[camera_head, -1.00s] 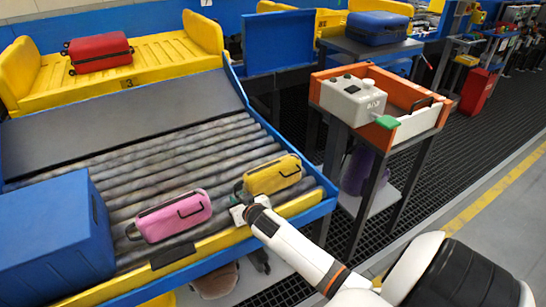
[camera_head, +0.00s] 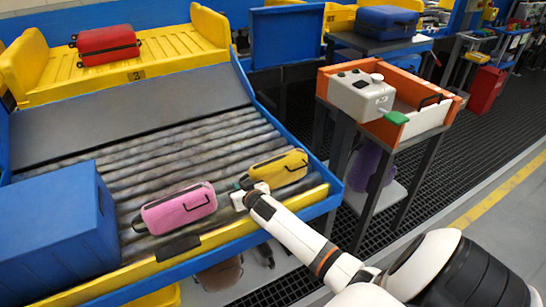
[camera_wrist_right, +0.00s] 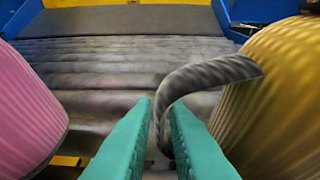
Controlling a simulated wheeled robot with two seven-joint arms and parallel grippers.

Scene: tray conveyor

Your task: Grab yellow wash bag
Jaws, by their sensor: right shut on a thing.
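The yellow wash bag (camera_head: 276,169) lies on the rollers near the right end of the conveyor. My right gripper (camera_head: 243,190) is at the bag's left end. In the right wrist view the bag (camera_wrist_right: 275,95) fills the right side. Its dark grey strap loop (camera_wrist_right: 205,78) runs down between the green fingers of my right gripper (camera_wrist_right: 160,135), which are shut on the strap. A pink wash bag (camera_head: 178,208) lies left of the gripper on the rollers; it also shows at the left edge of the wrist view. My left gripper is not in view.
A blue box (camera_head: 55,235) stands at the conveyor's left. A red suitcase (camera_head: 105,45) lies on the yellow tray (camera_head: 150,65) at the back. An orange-rimmed bin with a control box (camera_head: 362,97) stands to the right. The rollers behind the bags are clear.

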